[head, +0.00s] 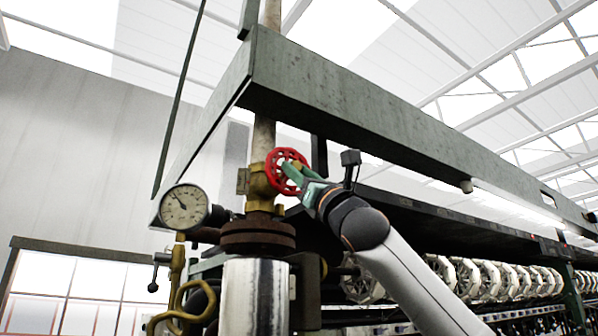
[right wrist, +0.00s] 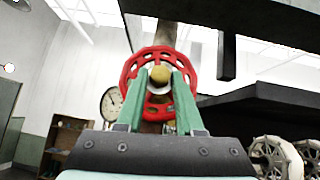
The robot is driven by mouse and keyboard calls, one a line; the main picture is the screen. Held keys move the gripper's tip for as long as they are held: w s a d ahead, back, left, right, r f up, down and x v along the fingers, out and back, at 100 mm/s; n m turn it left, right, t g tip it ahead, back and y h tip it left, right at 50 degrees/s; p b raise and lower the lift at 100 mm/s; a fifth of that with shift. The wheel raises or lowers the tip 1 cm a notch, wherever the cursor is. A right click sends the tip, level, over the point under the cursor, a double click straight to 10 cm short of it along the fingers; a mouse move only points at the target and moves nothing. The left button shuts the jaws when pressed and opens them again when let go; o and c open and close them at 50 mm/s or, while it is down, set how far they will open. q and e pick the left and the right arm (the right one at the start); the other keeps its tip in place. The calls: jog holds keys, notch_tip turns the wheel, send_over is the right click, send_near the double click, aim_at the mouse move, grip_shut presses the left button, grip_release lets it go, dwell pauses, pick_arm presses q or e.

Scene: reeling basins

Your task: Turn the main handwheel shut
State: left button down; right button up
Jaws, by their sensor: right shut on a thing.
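The red main handwheel (head: 287,163) sits on a brass valve body (head: 259,187) on the vertical pipe, in the middle of the head view. My right gripper (head: 289,174) reaches it from the right, its green fingers at the wheel's face. In the right wrist view the handwheel (right wrist: 131,72) fills the space ahead, and the right gripper's two fingers (right wrist: 159,84) close on its hub area, with a brass-coloured knob showing between the tips. The fingers hide part of the wheel. My left gripper is in neither view.
A pressure gauge (head: 184,207) stands left of the valve, above curved brass piping (head: 180,300). A heavy green beam (head: 340,95) runs above my right arm. A rusty flange (head: 257,236) and shiny cylinder (head: 254,295) stand below. White reels (head: 470,278) line the right.

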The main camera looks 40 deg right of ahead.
jog(key=shift+m+h, duration=0.3)
grip_shut()
jog(key=shift+a+r+m+g+h+b, duration=0.15)
jog(key=shift+m+g+h, duration=0.7)
jog(key=shift+m+h, duration=1.45)
jog(key=shift+a+f+m+g+h+b, duration=0.15)
jog(key=shift+m+g+h, duration=0.75)
jog(key=shift+m+h, duration=1.35)
jog(key=shift+a+r+m+g+h, duration=0.15)
jog(key=shift+m+g+h, duration=0.7)
jog(key=shift+m+h, duration=1.4)
jog(key=shift+m+y, duration=0.4)
jog(key=shift+m, duration=0.4)
jog(key=o, duration=1)
grip_release()
jog(key=shift+c, duration=0.2)
